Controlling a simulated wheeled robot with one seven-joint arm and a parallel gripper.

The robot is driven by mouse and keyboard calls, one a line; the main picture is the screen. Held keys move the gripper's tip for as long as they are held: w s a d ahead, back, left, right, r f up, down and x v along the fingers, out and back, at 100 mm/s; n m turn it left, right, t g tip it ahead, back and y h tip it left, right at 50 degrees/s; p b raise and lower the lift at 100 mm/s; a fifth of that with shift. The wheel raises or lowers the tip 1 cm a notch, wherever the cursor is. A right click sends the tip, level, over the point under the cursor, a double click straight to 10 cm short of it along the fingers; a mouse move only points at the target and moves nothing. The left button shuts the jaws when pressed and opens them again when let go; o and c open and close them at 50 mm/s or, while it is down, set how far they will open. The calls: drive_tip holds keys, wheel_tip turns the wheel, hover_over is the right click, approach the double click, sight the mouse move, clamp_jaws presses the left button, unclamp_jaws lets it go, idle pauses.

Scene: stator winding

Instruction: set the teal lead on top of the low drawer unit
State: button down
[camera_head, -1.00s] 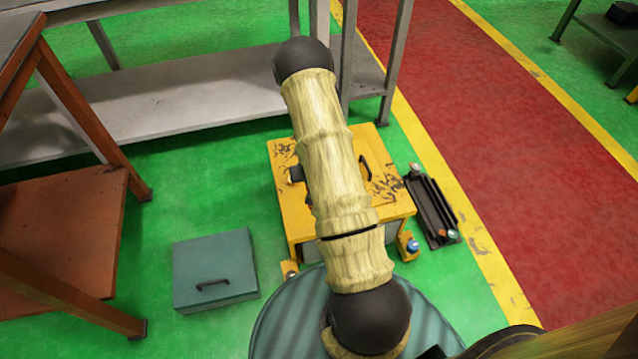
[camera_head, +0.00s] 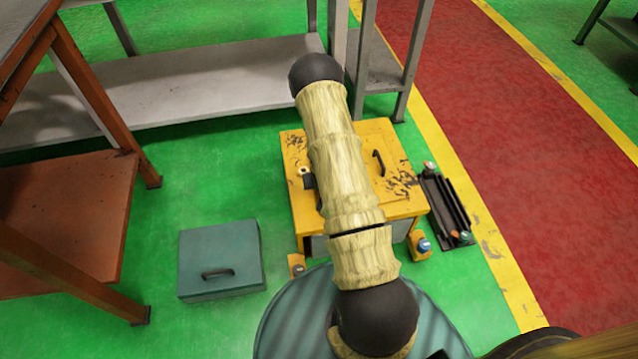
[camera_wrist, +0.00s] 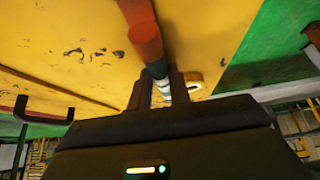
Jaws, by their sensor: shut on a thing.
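The low yellow drawer unit (camera_head: 296,208) stands on the floor, its scuffed top partly hidden by my arm; the top also shows in the wrist view (camera_wrist: 75,45). My gripper (camera_wrist: 160,88) is over this top and is shut on a rod-like lead (camera_wrist: 143,40). The lead has an orange-red length, a dark teal-grey part and white bands near the fingers. I cannot tell whether it touches the top. In the head view, only a dark bit of my gripper (camera_head: 309,181) shows beside my arm. A teal-ended piece (camera_head: 466,236) lies in the black rack.
The black rack (camera_head: 446,205) stands on the floor right of the yellow unit. A teal box (camera_head: 220,258) with a handle is on the left. A pale ring (camera_wrist: 194,87) and dark handle (camera_wrist: 44,110) show near my gripper.

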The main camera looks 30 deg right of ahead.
drive_tip(key=shift+f, duration=0.1)
drive_tip(key=c, duration=1.3)
unclamp_jaws()
drive_tip(key=shift+r, duration=0.25)
drive_tip(key=p+v, duration=0.4)
drive_tip(key=v, duration=0.8)
drive_tip(key=shift+p, duration=0.35)
